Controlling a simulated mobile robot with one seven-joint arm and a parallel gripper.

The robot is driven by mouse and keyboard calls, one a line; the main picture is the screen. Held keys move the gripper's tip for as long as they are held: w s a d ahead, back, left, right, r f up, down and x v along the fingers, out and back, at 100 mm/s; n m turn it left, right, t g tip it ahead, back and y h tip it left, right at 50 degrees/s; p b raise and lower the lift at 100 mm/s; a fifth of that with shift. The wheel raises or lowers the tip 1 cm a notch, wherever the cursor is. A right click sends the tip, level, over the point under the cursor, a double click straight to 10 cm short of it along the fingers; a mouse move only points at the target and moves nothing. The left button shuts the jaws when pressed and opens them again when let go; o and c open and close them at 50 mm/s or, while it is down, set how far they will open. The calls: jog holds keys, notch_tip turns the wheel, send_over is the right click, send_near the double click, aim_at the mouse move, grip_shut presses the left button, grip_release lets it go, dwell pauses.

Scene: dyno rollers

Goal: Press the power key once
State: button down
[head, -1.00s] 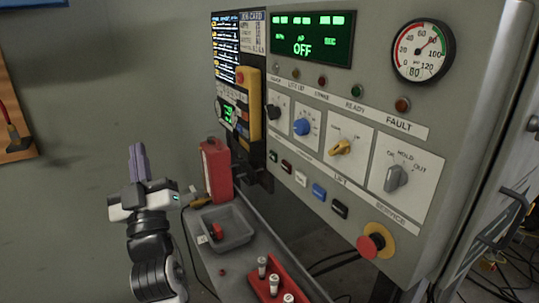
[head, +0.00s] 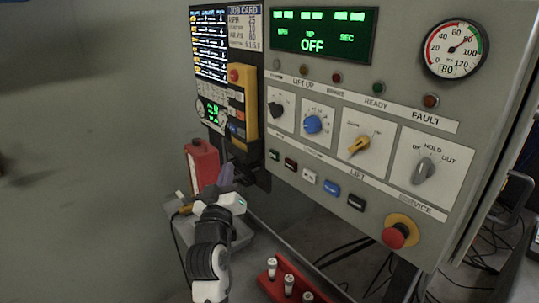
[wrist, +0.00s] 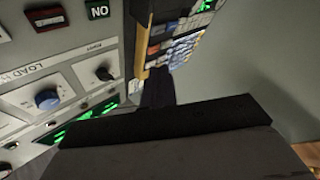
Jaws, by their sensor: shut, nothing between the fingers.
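The grey control panel (head: 390,112) carries a green display (head: 323,34) that reads OFF. A row of small buttons runs below its knobs: green (head: 274,155), dark red (head: 290,164), white (head: 309,175), blue (head: 331,188) and black (head: 356,203). A handheld keypad unit with a green screen (head: 212,110) hangs at the panel's left. I cannot read which key is the power key. My gripper (head: 227,172) is shut and empty, below the keypad and left of the button row. In the wrist view, the keypad (wrist: 183,45) is beyond the dark fingers.
A yellow pendant (head: 248,120) with a red button hangs beside the keypad. A red emergency button (head: 396,236) is at the panel's lower right. A red canister (head: 201,163) stands behind my gripper. A red rack (head: 283,281) with white-topped pieces is at the bottom.

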aim_at(274, 155)
jog(key=shift+w+d+f+m+g+h, duration=0.35)
jog(key=shift+d+f+h, duration=0.2)
jog(key=shift+d+h, duration=0.2)
jog(key=shift+d+y, duration=0.1)
jog(key=shift+y, duration=0.15)
jog(key=w+d+p, duration=0.4)
jog(key=w+d, duration=0.1)
jog(key=d, duration=0.2)
jog(key=shift+w, duration=0.1)
dwell(1.8)
jog(key=shift+w+d, duration=0.2)
jog(key=shift+d, duration=0.15)
